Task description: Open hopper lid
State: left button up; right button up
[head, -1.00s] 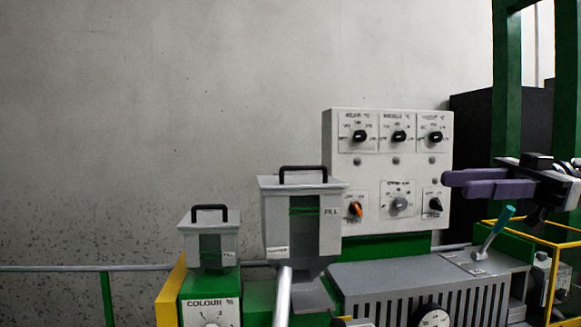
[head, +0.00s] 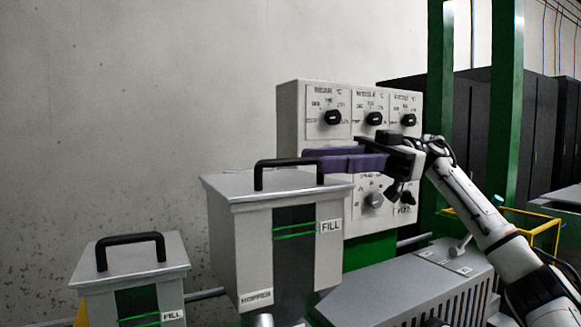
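The large grey hopper (head: 232,235), labelled HOPPER and FILL, stands in the middle of the head view. Its flat lid (head: 228,187) is closed and carries a black bar handle (head: 288,161). My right gripper (head: 311,158) reaches in from the right with its purple fingers level, at the right end of this handle. The two fingers look apart, one farther back than the other. I cannot tell whether they touch the handle or only overlap it in the picture. My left gripper is not in view.
A smaller grey hopper (head: 97,305) with a black-handled lid stands at lower left. A control panel (head: 291,124) with several knobs is behind my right gripper. A slatted grey housing (head: 400,279) lies right of the hopper. Green posts (head: 503,110) stand at right.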

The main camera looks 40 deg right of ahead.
aim_at(268, 163)
jog(key=x, duration=0.5)
jog(key=shift+w+a, duration=0.25)
jog(key=shift+a, duration=0.05)
grip_shut()
